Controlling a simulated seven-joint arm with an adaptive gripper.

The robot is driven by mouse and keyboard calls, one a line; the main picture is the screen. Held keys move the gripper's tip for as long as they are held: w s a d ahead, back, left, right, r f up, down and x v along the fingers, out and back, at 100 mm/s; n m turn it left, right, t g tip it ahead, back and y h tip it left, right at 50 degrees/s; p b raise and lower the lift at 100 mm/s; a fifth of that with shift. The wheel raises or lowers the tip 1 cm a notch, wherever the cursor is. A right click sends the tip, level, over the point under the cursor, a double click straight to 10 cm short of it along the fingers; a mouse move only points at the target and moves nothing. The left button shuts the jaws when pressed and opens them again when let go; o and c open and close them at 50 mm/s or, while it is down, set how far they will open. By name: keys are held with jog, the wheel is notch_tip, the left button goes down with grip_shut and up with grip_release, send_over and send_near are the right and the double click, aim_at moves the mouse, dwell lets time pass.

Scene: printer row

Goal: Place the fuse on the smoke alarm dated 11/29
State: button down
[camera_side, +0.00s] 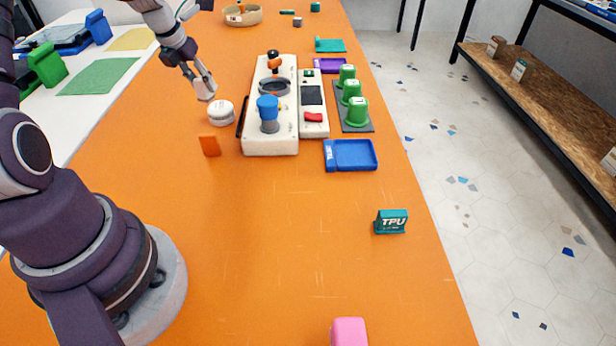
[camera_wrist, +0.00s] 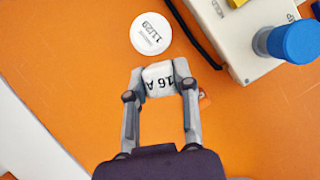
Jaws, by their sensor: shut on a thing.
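The fuse, a white piece marked "16 A" (camera_wrist: 159,80), is held between the fingertips of my gripper (camera_wrist: 159,84) in the wrist view. The smoke alarm, a round white disc dated 11/29 (camera_wrist: 151,34), lies on the orange table just beyond the fuse; in the side view the alarm (camera_side: 221,112) sits left of the white machine. In the side view my gripper (camera_side: 204,88) is shut on the fuse, above the table and a little up and left of the alarm. The fuse appears apart from the alarm in the wrist view.
A white machine (camera_side: 270,140) with a blue knob stands right of the alarm, a dark cable along its side. A small orange block (camera_side: 210,146) stands in front of the alarm. Green cups (camera_side: 356,114) and a blue tray (camera_side: 352,155) lie farther right. The near table is largely clear.

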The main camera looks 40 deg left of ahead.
jog(key=w+a, duration=0.1)
jog(key=w, duration=0.1)
jog(key=w+a, duration=0.1)
jog(key=w, duration=0.1)
jog(key=shift+a+f, duration=0.2)
jog(key=shift+a, duration=0.1)
jog(key=shift+a+f, duration=0.1)
jog(key=shift+f, duration=1.65)
jog(key=shift+f, duration=0.15)
jog(key=c, duration=0.9)
grip_release()
jog(key=shift+o, duration=0.2)
